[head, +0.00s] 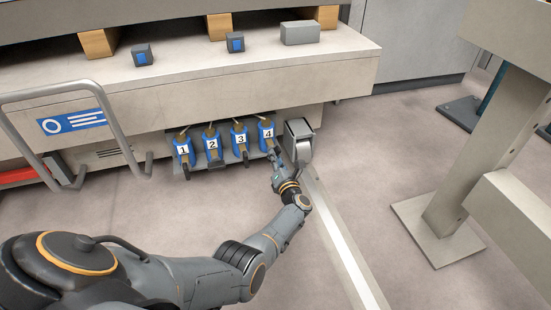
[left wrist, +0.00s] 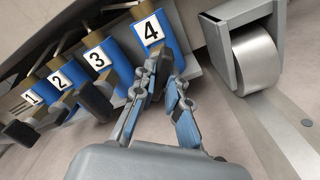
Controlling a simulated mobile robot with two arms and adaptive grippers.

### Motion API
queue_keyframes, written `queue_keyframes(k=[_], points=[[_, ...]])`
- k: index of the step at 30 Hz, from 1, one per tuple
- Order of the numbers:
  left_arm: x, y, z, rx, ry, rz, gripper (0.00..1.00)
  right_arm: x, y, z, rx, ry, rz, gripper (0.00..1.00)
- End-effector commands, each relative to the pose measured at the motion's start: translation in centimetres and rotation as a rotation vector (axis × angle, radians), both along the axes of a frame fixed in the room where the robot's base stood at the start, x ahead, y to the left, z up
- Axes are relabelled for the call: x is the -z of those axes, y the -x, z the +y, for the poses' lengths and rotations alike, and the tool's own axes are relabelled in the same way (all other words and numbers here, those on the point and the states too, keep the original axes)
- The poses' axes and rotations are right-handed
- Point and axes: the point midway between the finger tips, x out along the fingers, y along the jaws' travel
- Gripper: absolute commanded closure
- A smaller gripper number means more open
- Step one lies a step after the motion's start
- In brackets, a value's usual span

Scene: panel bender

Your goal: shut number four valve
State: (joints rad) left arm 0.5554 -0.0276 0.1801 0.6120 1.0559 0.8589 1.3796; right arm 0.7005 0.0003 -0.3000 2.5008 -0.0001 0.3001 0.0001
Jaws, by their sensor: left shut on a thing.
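The number four valve (head: 265,128) is a blue body with a white "4" label, at the right end of a row under the machine's bed. It also shows in the left wrist view (left wrist: 158,15). My left gripper (head: 276,172) is at the front of this valve. My right gripper is not in view.
A grey housing with a metal roller (left wrist: 257,60) stands close to the right of the number four valve. A grey tubular rail (head: 118,135) stands at the left. A beige post (head: 465,170) on a floor plate is at the right. The floor between is clear.

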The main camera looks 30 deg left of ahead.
Motion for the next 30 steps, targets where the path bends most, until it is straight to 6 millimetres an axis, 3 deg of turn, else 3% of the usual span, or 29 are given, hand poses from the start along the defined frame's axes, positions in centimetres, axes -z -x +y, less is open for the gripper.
queue_keyframes(k=[18,30], points=[[-0.04,-0.06,-0.07,0.001,-0.362,0.426,1.00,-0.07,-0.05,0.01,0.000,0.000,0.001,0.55],[-0.05,-0.07,-0.06,0.002,-0.509,0.598,1.00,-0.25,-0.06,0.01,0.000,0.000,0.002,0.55]])
